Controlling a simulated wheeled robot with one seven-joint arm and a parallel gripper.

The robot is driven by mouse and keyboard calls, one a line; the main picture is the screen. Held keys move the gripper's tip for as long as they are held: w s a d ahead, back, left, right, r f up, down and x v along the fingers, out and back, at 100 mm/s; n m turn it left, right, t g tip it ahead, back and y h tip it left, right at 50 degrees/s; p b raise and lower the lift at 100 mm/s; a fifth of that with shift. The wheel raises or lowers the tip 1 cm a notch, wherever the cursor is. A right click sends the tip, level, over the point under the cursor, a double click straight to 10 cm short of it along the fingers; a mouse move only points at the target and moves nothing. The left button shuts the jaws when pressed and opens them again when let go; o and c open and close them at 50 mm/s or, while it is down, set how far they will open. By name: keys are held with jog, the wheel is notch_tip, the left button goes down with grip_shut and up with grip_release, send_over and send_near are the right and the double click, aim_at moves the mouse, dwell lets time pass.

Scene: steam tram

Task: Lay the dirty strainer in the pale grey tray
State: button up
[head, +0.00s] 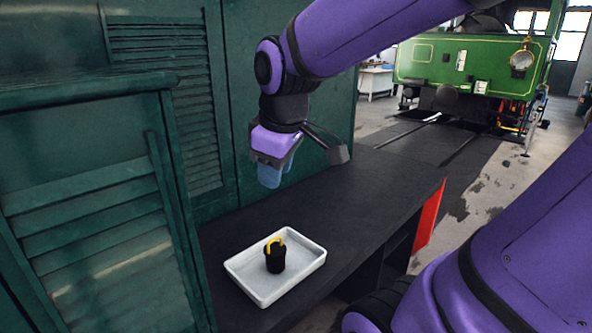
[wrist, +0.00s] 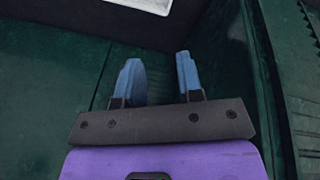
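The pale grey tray (head: 242,277) lies on the dark bench top in the head view. A small black cylindrical thing with a yellow curved handle (head: 275,258) stands upright inside it, near the middle. It looks like the strainer, but its dirt cannot be made out. My gripper (head: 270,180) is above and behind the tray, pointing down, clear of both. In the wrist view its two blue fingers (wrist: 160,75) are apart with nothing between them. A corner of the tray (wrist: 150,4) shows at the top edge there.
The dark bench top (head: 350,205) is bare to the right of the tray. Green louvred panels (head: 90,230) stand close on the left, and a green wall rises behind my gripper. A red panel (head: 429,215) is at the bench's right end.

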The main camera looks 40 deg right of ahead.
jog(key=s+a+r+m+t, duration=0.1)
jog(key=s+r+m, duration=0.1)
jog(key=s+m, duration=0.3)
jog(key=shift+s+a+r+t+y, duration=0.3)
jog(key=shift+s+a+t+y, duration=0.1)
jog(key=shift+s, duration=0.7)
